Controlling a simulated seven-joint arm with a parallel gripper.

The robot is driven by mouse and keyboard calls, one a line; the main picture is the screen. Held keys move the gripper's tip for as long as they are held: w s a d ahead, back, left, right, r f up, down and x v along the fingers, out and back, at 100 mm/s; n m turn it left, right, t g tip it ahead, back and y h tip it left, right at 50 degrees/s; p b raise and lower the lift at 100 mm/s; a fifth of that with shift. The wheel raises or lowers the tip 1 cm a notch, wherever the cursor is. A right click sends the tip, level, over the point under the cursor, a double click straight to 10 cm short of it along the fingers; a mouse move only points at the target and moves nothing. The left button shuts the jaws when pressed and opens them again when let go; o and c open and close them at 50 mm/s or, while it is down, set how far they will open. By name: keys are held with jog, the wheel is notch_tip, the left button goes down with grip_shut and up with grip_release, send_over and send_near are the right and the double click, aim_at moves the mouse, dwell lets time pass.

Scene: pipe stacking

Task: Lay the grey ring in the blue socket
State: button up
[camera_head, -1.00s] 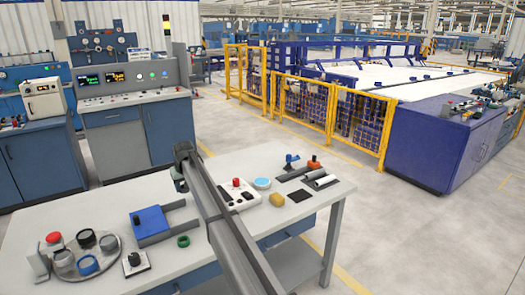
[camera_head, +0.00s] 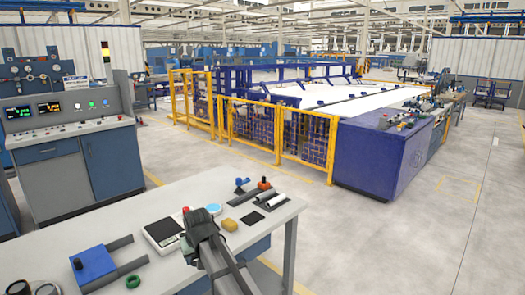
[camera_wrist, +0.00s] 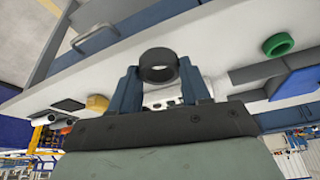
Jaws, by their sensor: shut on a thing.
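My gripper (camera_wrist: 157,76) is shut on a dark grey ring (camera_wrist: 158,80) in the wrist view, its two blue-grey fingers on either side of the ring. The ring is held clear of the table. In the head view my gripper (camera_head: 200,220) is over the right half of the table, in front of the white control box; the ring is not distinct there. A blue block (camera_head: 94,263) with grey bars lies on the table to the left; it also shows in the wrist view (camera_wrist: 294,84). I cannot tell whether it is the blue socket, as no clear opening shows.
A green ring (camera_head: 133,282) lies near the blue block. A white control box (camera_head: 163,234), light blue disc (camera_head: 213,208), yellow piece (camera_head: 230,225) and several dark bars and pipes (camera_head: 265,203) crowd the table's right side. Bare tabletop (camera_head: 130,213) lies along the back.

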jog(key=s+d+m+h, duration=0.1)
jog(key=s+d+m, duration=0.1)
jog(key=d, duration=1.7)
jog(key=s+d+f+m+h, duration=0.1)
jog(key=d+m, duration=0.3)
jog(key=d, duration=1.6)
jog(key=shift+s+f+t, duration=0.25)
jog(key=shift+s+t, duration=0.05)
jog(key=shift+s, duration=0.1)
jog(key=shift+a, duration=0.15)
